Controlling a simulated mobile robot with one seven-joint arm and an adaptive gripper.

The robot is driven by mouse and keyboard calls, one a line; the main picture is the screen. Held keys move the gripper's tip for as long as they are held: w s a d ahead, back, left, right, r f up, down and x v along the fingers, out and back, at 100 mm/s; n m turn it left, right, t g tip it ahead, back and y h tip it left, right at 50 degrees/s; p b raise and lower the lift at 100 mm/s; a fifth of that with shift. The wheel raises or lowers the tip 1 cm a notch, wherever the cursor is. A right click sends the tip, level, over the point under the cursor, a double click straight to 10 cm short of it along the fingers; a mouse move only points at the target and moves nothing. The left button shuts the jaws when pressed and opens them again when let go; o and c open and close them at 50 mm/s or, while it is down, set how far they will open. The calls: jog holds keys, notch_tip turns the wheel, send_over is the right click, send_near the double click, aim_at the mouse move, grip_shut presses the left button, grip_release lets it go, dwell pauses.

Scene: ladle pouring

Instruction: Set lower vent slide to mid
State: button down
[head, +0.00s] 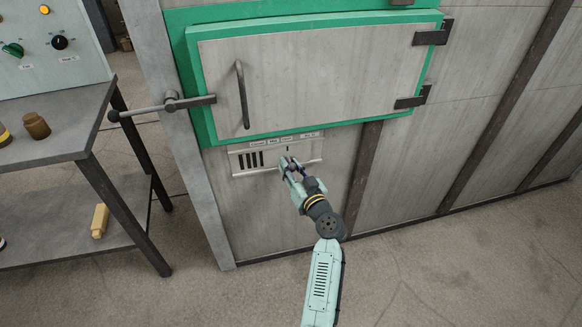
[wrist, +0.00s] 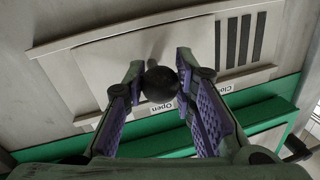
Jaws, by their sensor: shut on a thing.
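The lower vent (head: 236,163) is a pale metal panel under the green-framed door, with dark slots bare at its left end. Its flat slide plate (wrist: 150,65) covers the rest and carries a dark round knob (wrist: 160,84). My gripper (head: 287,163) is at the vent, its fingers shut around the knob; the fingertips also show in the wrist view (wrist: 159,65). Small labels (head: 272,141) run along the vent's top edge. In the head view the gripper hides the knob and part of the plate.
The door (head: 310,70) with its handle (head: 242,95) and latch bar (head: 165,105) sits just above the vent. The floor in front is clear.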

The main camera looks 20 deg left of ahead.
aim_at(272, 160)
jog(key=shift+a, duration=0.1)
jog(key=s+a, duration=0.2)
jog(key=a, duration=0.1)
jog(key=shift+s+a+b, duration=0.1)
jog(key=shift+s+b, duration=0.05)
jog(key=shift+b, duration=0.25)
jog(key=c, duration=1.3)
grip_release()
jog(key=v, duration=1.2)
jog(key=shift+r, duration=0.1)
